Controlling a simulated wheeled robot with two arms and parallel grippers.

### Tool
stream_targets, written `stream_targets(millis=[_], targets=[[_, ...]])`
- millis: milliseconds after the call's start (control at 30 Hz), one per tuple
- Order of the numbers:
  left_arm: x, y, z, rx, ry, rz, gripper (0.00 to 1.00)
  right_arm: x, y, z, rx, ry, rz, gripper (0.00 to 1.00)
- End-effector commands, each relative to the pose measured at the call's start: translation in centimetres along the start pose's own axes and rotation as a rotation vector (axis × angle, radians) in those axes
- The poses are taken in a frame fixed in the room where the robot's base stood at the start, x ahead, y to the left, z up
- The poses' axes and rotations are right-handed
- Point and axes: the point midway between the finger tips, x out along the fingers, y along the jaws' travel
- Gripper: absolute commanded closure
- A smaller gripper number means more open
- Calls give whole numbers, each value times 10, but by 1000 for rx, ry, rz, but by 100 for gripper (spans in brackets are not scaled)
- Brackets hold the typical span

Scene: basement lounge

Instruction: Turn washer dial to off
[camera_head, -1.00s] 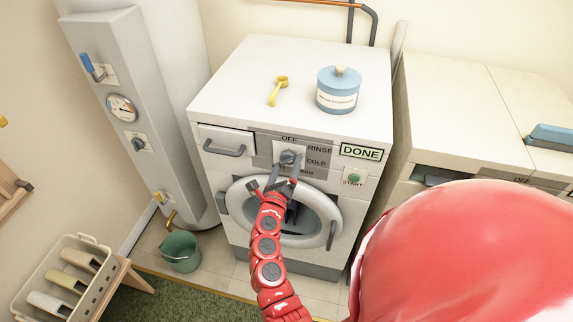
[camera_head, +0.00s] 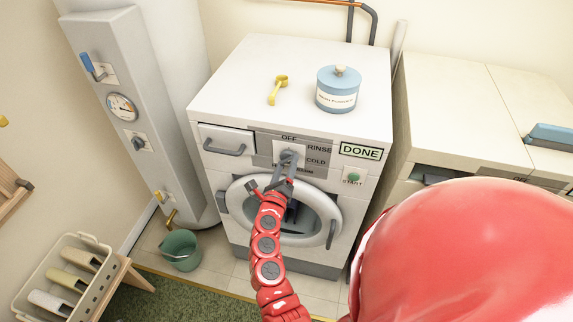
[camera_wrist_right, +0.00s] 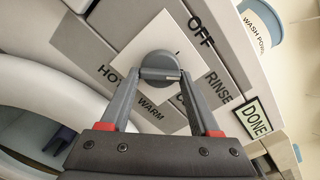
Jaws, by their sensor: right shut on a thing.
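The white washer (camera_head: 230,95) stands in the middle of the head view. Its grey dial (camera_wrist_right: 160,72) sits on a white square plate on the front panel, with OFF, RINSE, COLD, WARM and HOT lettered around it. In the head view the dial is mostly hidden behind my fingers. My right gripper (camera_head: 288,160) reaches up to the panel from below; its two fingers, also in the right wrist view (camera_wrist_right: 160,80), are shut on opposite sides of the dial. I cannot tell which setting the dial points at. My left gripper is not in view.
A DONE display (camera_head: 361,152) and a green START button (camera_head: 353,177) are right of the dial. A detergent drawer (camera_head: 225,143) is to its left. The round washer door (camera_head: 325,205) is below.

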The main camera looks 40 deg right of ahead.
Motion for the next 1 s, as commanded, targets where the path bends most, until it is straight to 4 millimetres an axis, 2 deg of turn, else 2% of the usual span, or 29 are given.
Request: stream_targets(millis=[700, 1000], targets=[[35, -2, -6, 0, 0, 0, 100, 0, -4, 2, -579, 0, 2, 93], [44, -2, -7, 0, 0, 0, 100, 0, -4, 2, -753, 0, 1, 93]])
